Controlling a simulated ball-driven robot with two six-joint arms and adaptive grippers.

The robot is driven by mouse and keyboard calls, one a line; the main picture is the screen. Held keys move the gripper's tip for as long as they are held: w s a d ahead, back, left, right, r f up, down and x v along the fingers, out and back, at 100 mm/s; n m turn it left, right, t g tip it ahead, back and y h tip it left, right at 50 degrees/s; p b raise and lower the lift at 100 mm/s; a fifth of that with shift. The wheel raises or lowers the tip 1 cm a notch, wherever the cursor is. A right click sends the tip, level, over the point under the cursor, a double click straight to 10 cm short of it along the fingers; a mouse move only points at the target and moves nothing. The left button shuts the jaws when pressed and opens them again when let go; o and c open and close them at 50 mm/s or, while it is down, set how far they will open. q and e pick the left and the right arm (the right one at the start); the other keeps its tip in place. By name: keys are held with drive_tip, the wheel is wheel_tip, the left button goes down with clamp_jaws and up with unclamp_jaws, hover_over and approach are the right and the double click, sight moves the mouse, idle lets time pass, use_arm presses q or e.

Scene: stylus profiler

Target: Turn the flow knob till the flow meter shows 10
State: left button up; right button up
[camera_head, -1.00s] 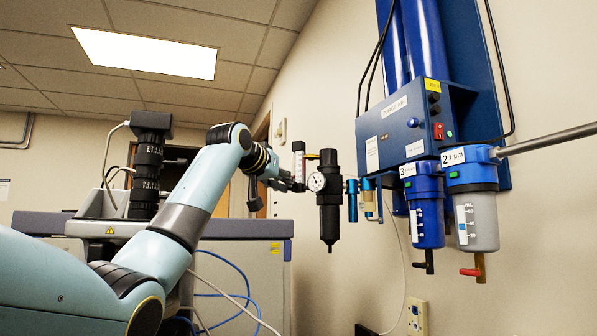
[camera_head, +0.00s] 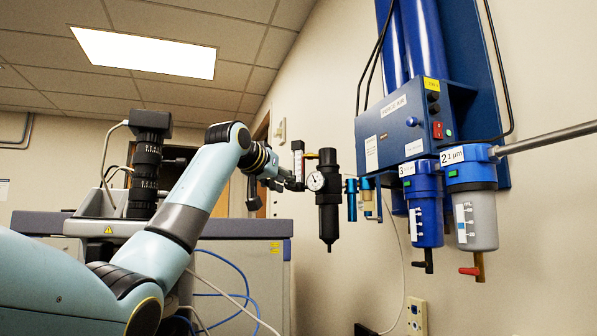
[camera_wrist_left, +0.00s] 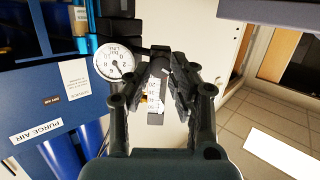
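The flow meter (camera_head: 299,161), a small upright tube with white and red on it, stands left of a black regulator (camera_head: 329,205) with a round white gauge (camera_head: 316,181). My left gripper (camera_head: 287,184) is at the lower end of the flow meter. In the left wrist view the fingers (camera_wrist_left: 155,82) are apart, with the flow meter's pale scale (camera_wrist_left: 154,92) and a dark block (camera_wrist_left: 156,117) showing between them. The gauge (camera_wrist_left: 120,62) is beside the left finger there. I cannot make out the flow knob or the flow meter's reading. My right gripper is not in view.
A blue purge air unit (camera_head: 402,125) with two filter bowls (camera_head: 472,215) is on the wall at right. A metal pipe (camera_head: 548,138) runs to the right edge. A grey instrument bench (camera_head: 246,226) stands behind my left arm.

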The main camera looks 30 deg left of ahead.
use_arm(q)
drive_tip(key=f+b+v, duration=0.1)
drive_tip(key=b+v, duration=0.1)
drive_tip(key=v, duration=0.5)
drive_tip(key=shift+s+f, duration=0.2)
drive_tip(key=shift+s, duration=0.25)
drive_tip(key=shift+s+d, duration=0.1)
drive_tip(key=v, duration=1.1)
drive_tip(key=shift+s, duration=0.35)
idle(1.3)
